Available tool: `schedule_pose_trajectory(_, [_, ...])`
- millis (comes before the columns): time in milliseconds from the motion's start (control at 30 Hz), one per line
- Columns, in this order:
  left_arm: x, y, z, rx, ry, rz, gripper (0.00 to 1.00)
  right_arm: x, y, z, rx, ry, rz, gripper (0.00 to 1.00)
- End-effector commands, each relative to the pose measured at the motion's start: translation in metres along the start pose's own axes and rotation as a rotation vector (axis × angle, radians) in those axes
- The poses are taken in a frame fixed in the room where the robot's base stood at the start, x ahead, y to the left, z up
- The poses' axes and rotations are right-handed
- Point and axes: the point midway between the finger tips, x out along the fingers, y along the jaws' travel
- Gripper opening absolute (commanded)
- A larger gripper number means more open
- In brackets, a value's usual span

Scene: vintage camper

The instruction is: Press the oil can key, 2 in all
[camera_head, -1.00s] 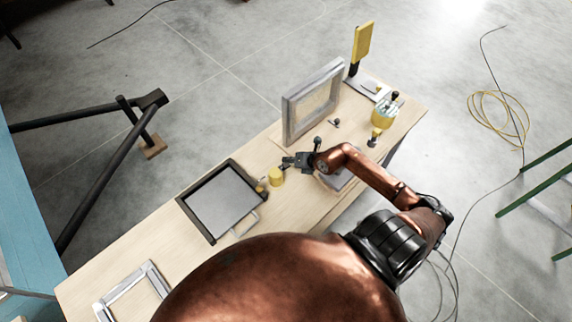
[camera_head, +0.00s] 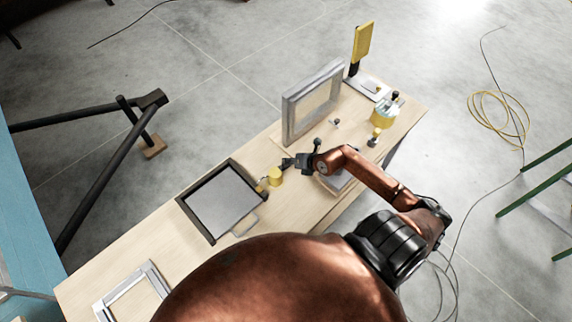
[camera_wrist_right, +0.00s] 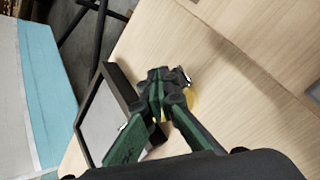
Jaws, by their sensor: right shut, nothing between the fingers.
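The oil can seems to be the small yellow can (camera_head: 275,177) on the wooden bench, just right of the dark-framed tray. A small brass-coloured part (camera_head: 262,188) lies between can and tray. I cannot make out the key on it. My right gripper (camera_head: 288,163) is shut and empty, its tips beside and just above the can in the head view. In the right wrist view the shut fingers (camera_wrist_right: 160,76) cover most of a yellow shape (camera_wrist_right: 193,103), so contact cannot be told. My left gripper is not in view.
The dark-framed tray (camera_head: 222,204) lies left of the can. A grey upright frame (camera_head: 290,121) stands behind the gripper. A yellow-handled tool (camera_head: 362,42) and a yellow-banded pot (camera_head: 384,115) stand at the far right end. A pale frame (camera_head: 133,290) lies at the near left.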

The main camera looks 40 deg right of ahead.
Motion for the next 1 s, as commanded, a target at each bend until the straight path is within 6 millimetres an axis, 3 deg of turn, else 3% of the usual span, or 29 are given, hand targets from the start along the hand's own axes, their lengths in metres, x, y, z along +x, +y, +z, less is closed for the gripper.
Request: schedule_pose_trajectory(1000, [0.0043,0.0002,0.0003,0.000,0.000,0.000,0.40,0.0075,-0.0056,-0.0062,0.000,0.002,-0.001,0.00])
